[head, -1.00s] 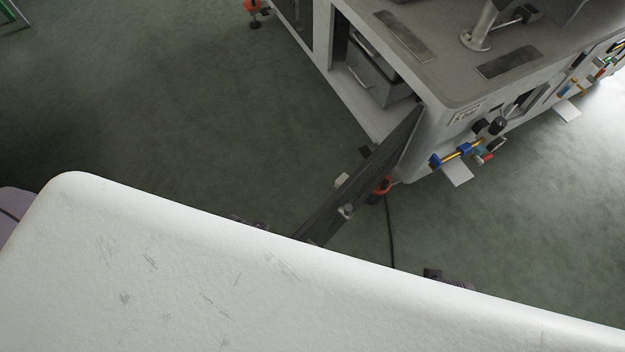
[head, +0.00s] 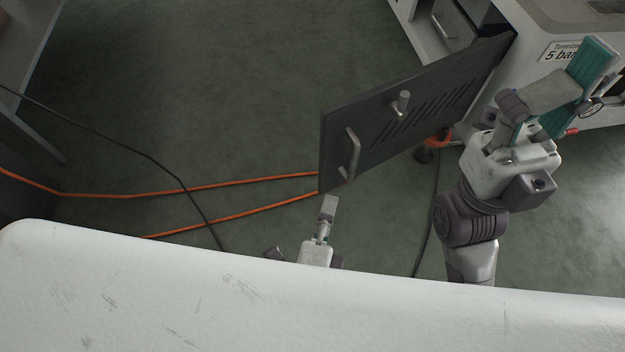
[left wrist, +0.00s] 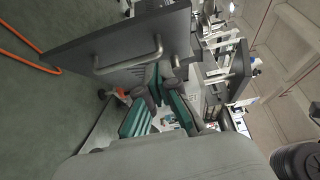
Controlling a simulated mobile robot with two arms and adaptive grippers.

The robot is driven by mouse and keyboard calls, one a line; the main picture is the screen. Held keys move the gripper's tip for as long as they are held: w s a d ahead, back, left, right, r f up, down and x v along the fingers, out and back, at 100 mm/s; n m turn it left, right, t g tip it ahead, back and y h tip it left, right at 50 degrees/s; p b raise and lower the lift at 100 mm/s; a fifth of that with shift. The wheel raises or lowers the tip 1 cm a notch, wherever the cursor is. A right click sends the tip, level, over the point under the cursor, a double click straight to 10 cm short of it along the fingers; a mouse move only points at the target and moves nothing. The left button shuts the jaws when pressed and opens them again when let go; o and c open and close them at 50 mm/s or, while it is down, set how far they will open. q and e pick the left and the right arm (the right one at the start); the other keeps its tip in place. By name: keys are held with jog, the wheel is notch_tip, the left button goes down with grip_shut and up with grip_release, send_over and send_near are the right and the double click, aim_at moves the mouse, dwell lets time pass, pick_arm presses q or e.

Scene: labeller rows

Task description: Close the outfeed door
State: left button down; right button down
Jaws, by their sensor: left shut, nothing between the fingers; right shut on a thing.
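The outfeed door (head: 415,115) is a dark grey panel with slanted vent slots, standing open from the pale machine (head: 540,30). It carries a bar handle (head: 352,155) and a small knob (head: 402,101). My left gripper (head: 329,206) is shut and empty, just below the door's free lower corner; I cannot tell if it touches. In the left wrist view the door (left wrist: 85,50) and its handle (left wrist: 130,58) lie beyond the left gripper's teal-padded fingers (left wrist: 157,85). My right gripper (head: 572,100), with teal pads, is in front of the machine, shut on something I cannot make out.
An orange hose (head: 235,185) and a black cable (head: 150,157) lie on the green floor left of the door. An orange-collared foot (head: 437,138) stands under the machine. A table (head: 30,60) is at the far left. The floor left of the door is otherwise open.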

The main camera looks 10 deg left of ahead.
pick_arm(q)
send_near(334, 134)
jog(key=w+d, duration=0.3)
jog(key=w, duration=0.1)
jog(key=shift+w+a+r, duration=0.1)
jog(key=shift+w+a, duration=0.5)
jog(key=shift+a, duration=0.15)
jog(key=shift+w+a, duration=0.35)
jog(key=shift+w, duration=0.1)
